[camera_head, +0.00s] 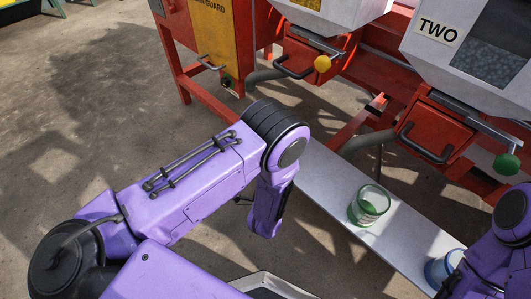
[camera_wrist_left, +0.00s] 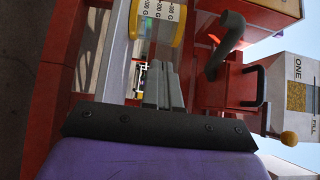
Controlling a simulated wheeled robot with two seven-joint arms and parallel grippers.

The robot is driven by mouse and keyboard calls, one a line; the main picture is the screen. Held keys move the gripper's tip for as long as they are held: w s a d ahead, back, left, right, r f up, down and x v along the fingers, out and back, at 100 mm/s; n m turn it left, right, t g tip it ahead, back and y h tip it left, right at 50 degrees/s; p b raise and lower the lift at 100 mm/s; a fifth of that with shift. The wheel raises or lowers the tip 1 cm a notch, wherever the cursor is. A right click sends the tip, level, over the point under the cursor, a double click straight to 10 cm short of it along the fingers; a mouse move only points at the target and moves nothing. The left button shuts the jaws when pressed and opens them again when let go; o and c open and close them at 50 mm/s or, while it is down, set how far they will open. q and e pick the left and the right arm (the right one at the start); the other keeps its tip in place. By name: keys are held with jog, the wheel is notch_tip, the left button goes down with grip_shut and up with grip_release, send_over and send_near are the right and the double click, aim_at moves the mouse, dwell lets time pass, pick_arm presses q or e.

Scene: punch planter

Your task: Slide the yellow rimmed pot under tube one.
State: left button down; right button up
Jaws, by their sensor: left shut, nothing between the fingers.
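The yellow rimmed pot (camera_wrist_left: 160,22) shows at the top of the left wrist view, clear glass with a yellow rim and printed markings; my arm hides it in the head view. My left gripper (camera_wrist_left: 160,68) is shut and empty, its fingers pointing towards the pot; I cannot tell whether they touch it. In the head view the fingers are hidden behind my left arm. Tube one (camera_wrist_left: 231,38) is a dark bent pipe, right of the pot in the wrist view and apart from it. It also shows in the head view (camera_head: 265,76). My right gripper is not visible.
A white shelf (camera_head: 320,180) carries a green rimmed pot (camera_head: 369,205) and a blue rimmed pot (camera_head: 438,270). Hopper TWO (camera_head: 437,28) and red drawers with handles (camera_head: 433,140) stand behind it. The hopper labelled ONE (camera_wrist_left: 300,75) has a yellow knob (camera_wrist_left: 289,138).

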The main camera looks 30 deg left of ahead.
pick_arm(q)
jog(key=s+a+f+n+g+h, duration=0.3)
jog(key=s+a+f+n+g, duration=0.45)
jog(key=s+f+n, duration=0.35)
jog(key=s+n+g+h, duration=0.1)
jog(key=s+n+g, duration=0.4)
jog(key=s, duration=1.1)
jog(key=n, duration=0.3)
jog(key=shift+s+a+f+n, duration=0.3)
jog(key=shift+s+f, duration=0.05)
